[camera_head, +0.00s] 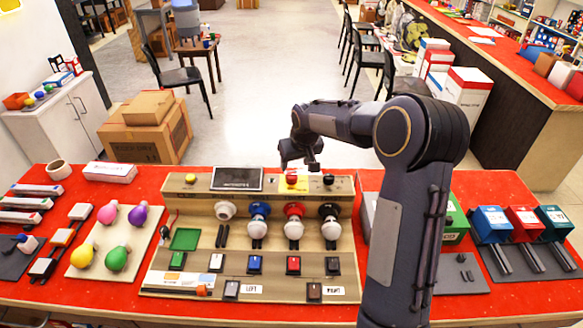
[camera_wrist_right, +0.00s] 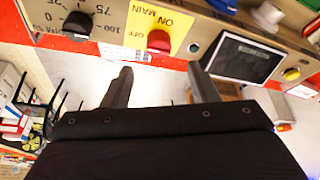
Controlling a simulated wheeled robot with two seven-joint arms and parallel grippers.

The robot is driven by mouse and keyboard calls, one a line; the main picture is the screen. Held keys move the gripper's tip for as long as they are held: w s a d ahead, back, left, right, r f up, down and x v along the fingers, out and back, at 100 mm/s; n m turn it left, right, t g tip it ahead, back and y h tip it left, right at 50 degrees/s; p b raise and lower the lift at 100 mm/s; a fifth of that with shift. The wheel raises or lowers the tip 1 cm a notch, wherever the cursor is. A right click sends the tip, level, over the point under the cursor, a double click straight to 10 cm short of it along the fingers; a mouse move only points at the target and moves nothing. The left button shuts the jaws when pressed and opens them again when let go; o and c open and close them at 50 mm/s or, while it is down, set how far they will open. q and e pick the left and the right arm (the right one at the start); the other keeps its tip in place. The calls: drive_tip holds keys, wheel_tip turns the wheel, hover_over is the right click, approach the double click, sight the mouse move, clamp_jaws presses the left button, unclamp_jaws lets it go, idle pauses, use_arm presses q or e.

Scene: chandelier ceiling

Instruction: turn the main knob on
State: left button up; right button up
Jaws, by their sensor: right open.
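The main knob (camera_wrist_right: 158,41) is red and sits on a yellow label marked ON, OFF and MAIN in the right wrist view. In the head view the main knob (camera_head: 291,178) is on the upper back strip of the wooden panel (camera_head: 205,187), partly hidden by my gripper. My right gripper (camera_head: 300,165) hangs just behind and above it. In the wrist view the two fingers of the right gripper (camera_wrist_right: 160,72) are apart, with the knob beyond the gap between their tips. Nothing is between the fingers, and they do not appear to touch the knob. My left gripper is not in view.
A black knob (camera_wrist_right: 77,24) with a number scale is beside the main knob, and a dark screen (camera_wrist_right: 237,58) is on its other side. Boxes (camera_head: 490,222) stand at the right on the red table.

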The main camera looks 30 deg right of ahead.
sight(292, 175)
drive_tip(key=p+x, duration=0.2)
drive_tip(key=x, duration=0.6)
drive_tip(key=shift+d, duration=0.1)
drive_tip(key=c, duration=1)
